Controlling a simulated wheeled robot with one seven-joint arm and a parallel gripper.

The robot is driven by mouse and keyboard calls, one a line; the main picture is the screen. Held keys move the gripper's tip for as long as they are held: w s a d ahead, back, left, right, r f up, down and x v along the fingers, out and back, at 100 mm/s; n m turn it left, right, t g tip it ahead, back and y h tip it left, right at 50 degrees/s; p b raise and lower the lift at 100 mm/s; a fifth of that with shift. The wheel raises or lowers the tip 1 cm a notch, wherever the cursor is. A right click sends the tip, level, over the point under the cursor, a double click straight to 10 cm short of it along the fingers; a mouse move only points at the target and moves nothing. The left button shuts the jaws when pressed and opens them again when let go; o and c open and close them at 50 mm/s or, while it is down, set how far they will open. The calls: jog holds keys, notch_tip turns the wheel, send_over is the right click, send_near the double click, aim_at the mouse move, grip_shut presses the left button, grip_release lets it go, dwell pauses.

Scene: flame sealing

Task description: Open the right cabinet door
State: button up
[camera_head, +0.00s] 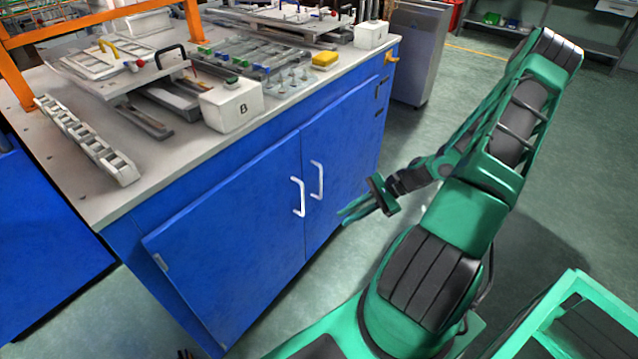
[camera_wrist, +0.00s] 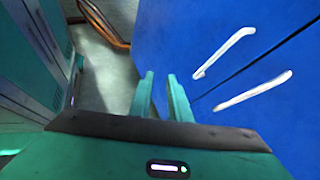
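The blue cabinet under the bench has two doors, both shut. The right door (camera_head: 338,144) has a white upright handle (camera_head: 317,180) near the middle seam. The left door (camera_head: 228,232) has a matching handle (camera_head: 298,197) just across the seam. My gripper (camera_head: 342,217) is in front of the cabinet, right of and below the handles, not touching either. In the wrist view, my gripper (camera_wrist: 161,82) shows two green fingers apart with nothing between them. Both white handles show to its right against the blue doors.
The worktop (camera_head: 70,195) holds metal fixtures, a white box marked B (camera_head: 232,104) and a yellow block (camera_head: 325,60). A grey cabinet (camera_head: 420,50) stands behind on the right. The green floor (camera_head: 425,125) right of the blue cabinet is clear.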

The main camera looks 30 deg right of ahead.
jog(key=w+d+f+m+t, duration=0.2)
jog(key=w+m+t, duration=0.3)
jog(key=t, duration=0.1)
jog(key=m+t+h, duration=0.1)
jog(key=m+t, duration=0.4)
send_near(321, 181)
jog(key=x, duration=1)
jog(key=shift+w+d+f, duration=0.15)
jog(key=shift+w+f, duration=0.15)
jog(key=shift+f, duration=0.1)
grip_shut()
